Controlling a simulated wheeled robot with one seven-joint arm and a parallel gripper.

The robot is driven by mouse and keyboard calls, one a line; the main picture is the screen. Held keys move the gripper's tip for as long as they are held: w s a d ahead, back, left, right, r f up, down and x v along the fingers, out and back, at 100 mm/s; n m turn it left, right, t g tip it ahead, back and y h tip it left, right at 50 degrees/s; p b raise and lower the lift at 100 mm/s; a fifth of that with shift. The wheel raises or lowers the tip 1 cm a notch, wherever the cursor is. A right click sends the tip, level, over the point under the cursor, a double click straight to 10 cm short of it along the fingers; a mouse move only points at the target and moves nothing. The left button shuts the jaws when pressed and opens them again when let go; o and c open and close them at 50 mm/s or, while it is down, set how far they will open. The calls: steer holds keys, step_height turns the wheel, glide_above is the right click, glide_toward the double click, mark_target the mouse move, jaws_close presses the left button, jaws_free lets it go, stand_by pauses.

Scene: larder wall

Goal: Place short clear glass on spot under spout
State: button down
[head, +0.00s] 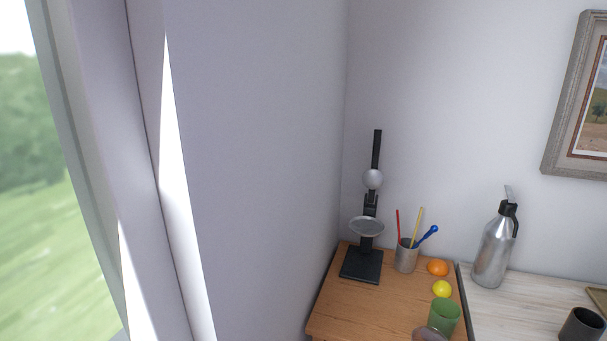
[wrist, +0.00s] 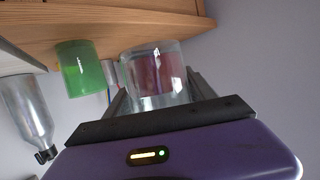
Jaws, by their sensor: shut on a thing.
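The short clear glass (wrist: 155,75) is between the fingers of my gripper (wrist: 158,88) in the wrist view, which is turned upside down. My gripper is shut on it. Reddish and purple tones show through its wall. In the head view a clear rim (head: 430,334), apparently this glass, shows at the bottom edge beside the green cup; my gripper is not visible there. A silver flask (head: 493,252) with a black top and a raised lever stands on the pale counter. A spot under a spout cannot be clearly made out.
The wooden top (head: 375,309) holds the green cup (head: 444,317), a yellow fruit (head: 442,289), an orange (head: 438,268), a metal pencil cup (head: 406,257) and a black press-like stand (head: 361,264). A dark cup (head: 582,326) stands right on the pale counter. A wall is left.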

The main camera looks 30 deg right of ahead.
steer(key=w+a+n+y, duration=0.2)
steer(key=w+a+y, duration=0.1)
steer(key=a, duration=0.9)
steer(key=w+a+n+y+b, duration=0.1)
steer(key=w+a+n+y, duration=0.2)
steer(key=a, duration=1)
steer(key=shift+w+f, duration=0.3)
steer(key=shift+w, duration=0.85)
